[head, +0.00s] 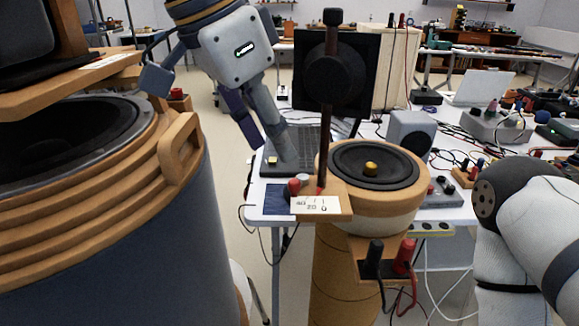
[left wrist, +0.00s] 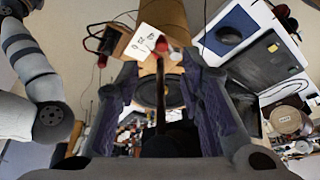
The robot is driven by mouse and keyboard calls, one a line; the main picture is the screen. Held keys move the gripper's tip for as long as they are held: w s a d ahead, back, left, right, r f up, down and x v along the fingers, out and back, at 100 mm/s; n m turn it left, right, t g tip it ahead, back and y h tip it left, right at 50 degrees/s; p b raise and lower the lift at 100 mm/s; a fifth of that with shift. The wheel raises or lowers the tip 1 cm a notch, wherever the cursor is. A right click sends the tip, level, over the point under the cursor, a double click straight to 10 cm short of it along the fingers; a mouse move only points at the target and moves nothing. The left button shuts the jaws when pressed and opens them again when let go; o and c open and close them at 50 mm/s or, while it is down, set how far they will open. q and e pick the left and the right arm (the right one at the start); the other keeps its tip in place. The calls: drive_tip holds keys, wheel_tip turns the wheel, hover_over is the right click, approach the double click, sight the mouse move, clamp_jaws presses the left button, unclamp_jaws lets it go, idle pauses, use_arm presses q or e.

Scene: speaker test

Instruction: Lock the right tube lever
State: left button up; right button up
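The right tube (head: 350,275) is tan, with a black speaker cone (head: 375,165) in its top. Its lever (head: 323,140) is a dark rod standing upright at the tube's left side, with a round black knob high up. A label plate (head: 316,205) and a red-topped post (head: 293,187) are near its base. My left gripper (head: 268,140) is left of the lever, pointing down. In the left wrist view its two fingers (left wrist: 162,105) are spread, and the lever (left wrist: 160,90) appears between them; contact is not visible. My right gripper is out of view.
A large tube (head: 185,230) with a speaker stands at the left. Behind the right tube is a white table (head: 270,210) with a laptop, a small grey speaker (head: 408,135) and cables. Red and black plugs (head: 405,255) stick out at the tube's front.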

sight(294, 181)
use_arm(q)
drive_tip(key=x, duration=0.8)
drive_tip(key=shift+w+f, duration=0.1)
drive_tip(key=shift+f, duration=0.1)
clamp_jaws()
